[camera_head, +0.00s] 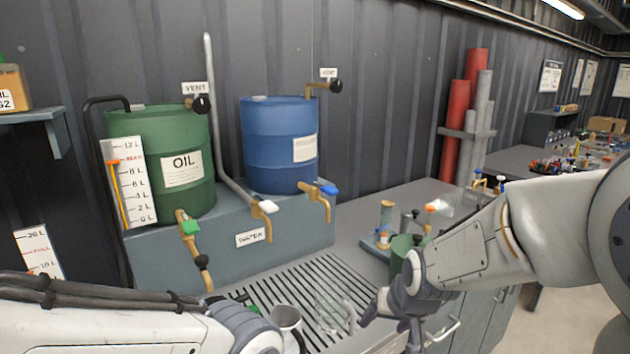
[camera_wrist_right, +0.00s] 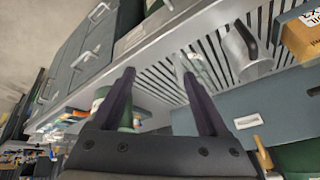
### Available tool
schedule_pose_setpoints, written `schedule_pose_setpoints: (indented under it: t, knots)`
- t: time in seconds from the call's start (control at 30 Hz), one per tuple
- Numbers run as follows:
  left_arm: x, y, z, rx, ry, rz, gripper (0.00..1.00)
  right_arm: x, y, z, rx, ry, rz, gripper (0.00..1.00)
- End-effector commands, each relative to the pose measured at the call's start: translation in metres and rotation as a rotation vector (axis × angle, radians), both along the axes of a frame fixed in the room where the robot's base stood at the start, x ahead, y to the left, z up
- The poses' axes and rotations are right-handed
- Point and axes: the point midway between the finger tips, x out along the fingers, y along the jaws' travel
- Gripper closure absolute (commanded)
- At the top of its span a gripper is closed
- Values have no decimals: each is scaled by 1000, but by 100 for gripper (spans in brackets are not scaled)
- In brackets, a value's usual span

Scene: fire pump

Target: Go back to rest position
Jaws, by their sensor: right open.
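My right gripper (camera_head: 388,325) is at the front edge of the slatted drain grate (camera_head: 300,280), to the right of a clear glass jug (camera_head: 333,312). In the right wrist view its two dark fingers (camera_wrist_right: 158,75) stand apart with nothing held between them. The glass jug shows beyond the fingertips in that view (camera_wrist_right: 189,62). A grey metal jug (camera_head: 286,317) stands left of the glass one; it also shows in the wrist view (camera_wrist_right: 246,55).
A green oil drum (camera_head: 160,150) and a blue drum (camera_head: 280,140) stand on a raised ledge, with taps over the grate. Small parts and a green container (camera_head: 402,250) sit right of the grate, near my right forearm. Drawers are below the counter.

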Motion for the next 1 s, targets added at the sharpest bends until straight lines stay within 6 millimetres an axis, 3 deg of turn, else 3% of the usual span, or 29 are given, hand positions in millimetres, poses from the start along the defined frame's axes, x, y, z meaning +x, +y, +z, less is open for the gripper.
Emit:
schedule_pose_setpoints:
  t: [0.1, 0.43, 0.77, 1.0]
  knots:
    - [0, 0, 0, 0, 0, 0, 100, -30, -19, -18, -49, 72, 27, 23]
    - [0, 0, 0, 0, 0, 0, 100, -105, -56, -54, -140, 245, 110, 23]
    - [0, 0, 0, 0, 0, 0, 100, -132, 7, -33, -148, 277, 323, 23]
    - [0, 0, 0, 0, 0, 0, 100, -177, 53, -14, -162, 321, 533, 23]
